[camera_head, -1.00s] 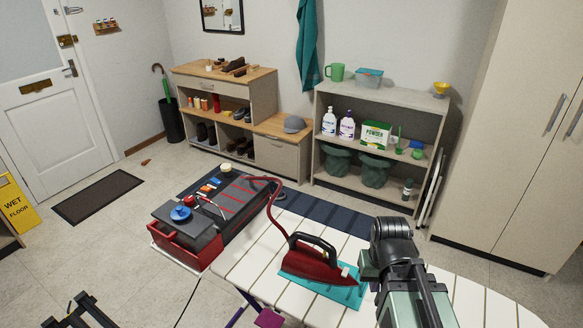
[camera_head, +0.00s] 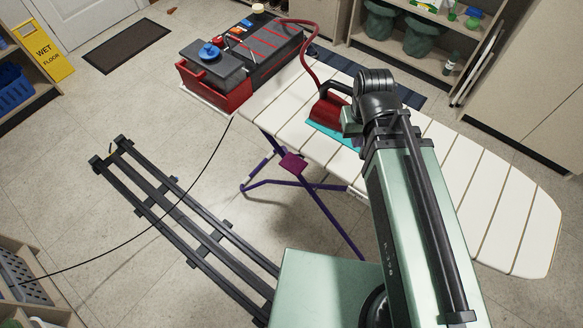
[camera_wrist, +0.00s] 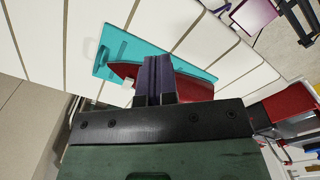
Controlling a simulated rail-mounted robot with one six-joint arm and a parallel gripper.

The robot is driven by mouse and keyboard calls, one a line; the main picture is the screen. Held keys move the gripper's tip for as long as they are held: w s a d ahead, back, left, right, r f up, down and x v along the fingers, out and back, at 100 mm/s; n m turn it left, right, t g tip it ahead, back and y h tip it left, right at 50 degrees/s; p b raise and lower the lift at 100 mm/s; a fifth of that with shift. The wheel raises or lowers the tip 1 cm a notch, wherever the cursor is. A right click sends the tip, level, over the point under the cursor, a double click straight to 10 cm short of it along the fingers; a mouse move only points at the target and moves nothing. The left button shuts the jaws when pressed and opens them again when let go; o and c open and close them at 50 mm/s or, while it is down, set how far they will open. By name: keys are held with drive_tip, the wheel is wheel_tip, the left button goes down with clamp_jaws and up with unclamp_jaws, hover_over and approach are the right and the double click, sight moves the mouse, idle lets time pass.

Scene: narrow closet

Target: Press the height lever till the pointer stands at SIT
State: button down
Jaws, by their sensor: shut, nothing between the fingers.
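The ironing board (camera_head: 500,205) stands in front of me on crossed purple legs. A magenta paddle (camera_head: 293,162), which looks like the height lever, sits under its near edge; it also shows at the top right of the wrist view (camera_wrist: 253,14). A small pale marked strip (camera_head: 357,192) is on the board's near edge, partly behind my arm; I cannot read a pointer or SIT on it. My gripper (camera_wrist: 160,80) is shut and empty, above the board by the iron and apart from the paddle. In the head view my arm hides the fingers.
A red iron (camera_head: 328,108) rests on a teal mat (camera_wrist: 118,45) on the board, its red cord rising behind. A black cable (camera_head: 205,168) crosses the floor.

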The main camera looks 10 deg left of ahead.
drive_tip(key=s+a+f+n+b, duration=0.2)
drive_tip(key=a+f+n+b, duration=0.15)
drive_tip(key=a+n, duration=0.75)
drive_tip(key=n, duration=0.5)
approach(291, 165)
drive_tip(key=shift+s+a+f+t+h, duration=0.2)
drive_tip(key=shift+s+a+t+h, duration=0.1)
drive_tip(key=shift+s+a, duration=0.25)
drive_tip(key=n, duration=0.2)
drive_tip(key=shift+w+d+r+n, duration=0.1)
drive_tip(key=shift+w+d+n, duration=0.05)
drive_tip(key=shift+w+n, duration=0.15)
drive_tip(key=shift+s+d+n, duration=0.1)
drive_tip(key=shift+n, duration=1)
drive_tip(key=f+b, duration=0.7)
drive_tip(key=shift+w+d, duration=0.2)
drive_tip(key=shift+d, duration=0.15)
